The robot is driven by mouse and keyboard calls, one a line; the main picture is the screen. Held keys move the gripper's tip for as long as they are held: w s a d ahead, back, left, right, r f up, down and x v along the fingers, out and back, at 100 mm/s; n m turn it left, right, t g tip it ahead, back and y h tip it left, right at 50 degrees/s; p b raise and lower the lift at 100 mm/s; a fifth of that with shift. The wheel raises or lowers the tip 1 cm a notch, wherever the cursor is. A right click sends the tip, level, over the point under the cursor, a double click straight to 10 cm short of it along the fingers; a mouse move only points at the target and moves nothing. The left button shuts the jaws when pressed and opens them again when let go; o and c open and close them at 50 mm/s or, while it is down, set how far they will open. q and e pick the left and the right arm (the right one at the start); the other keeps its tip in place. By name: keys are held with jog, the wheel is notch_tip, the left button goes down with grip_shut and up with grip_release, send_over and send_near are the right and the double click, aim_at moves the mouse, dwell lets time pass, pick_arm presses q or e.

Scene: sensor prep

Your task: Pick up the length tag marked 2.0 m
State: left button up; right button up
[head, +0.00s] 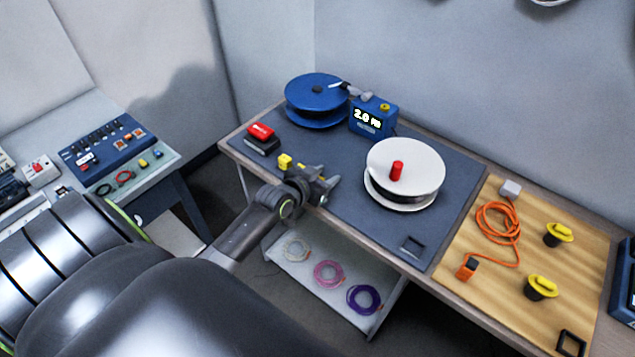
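A blue box (373,118) at the back of the grey mat has a display reading what looks like "2.0 m". I cannot make out a separate tag with that marking. A small yellow piece (285,161) lies near the mat's front left edge, with more yellow partly hidden behind my gripper; no writing is legible on it. My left gripper (328,178) is over the front edge of the mat, just right of the yellow piece. Its fingers look apart, with nothing visible between them. My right gripper is out of view.
A blue reel (316,98), a white reel (405,168) and a red-topped block (261,133) stand on the grey mat (365,222). A wooden board (483,290) at right holds an orange cable (491,222) and yellow-topped knobs. Coiled wires lie on a lower shelf (300,270).

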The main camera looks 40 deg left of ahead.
pick_arm(q)
jog(key=shift+c, duration=0.4)
jog(key=c, duration=0.6)
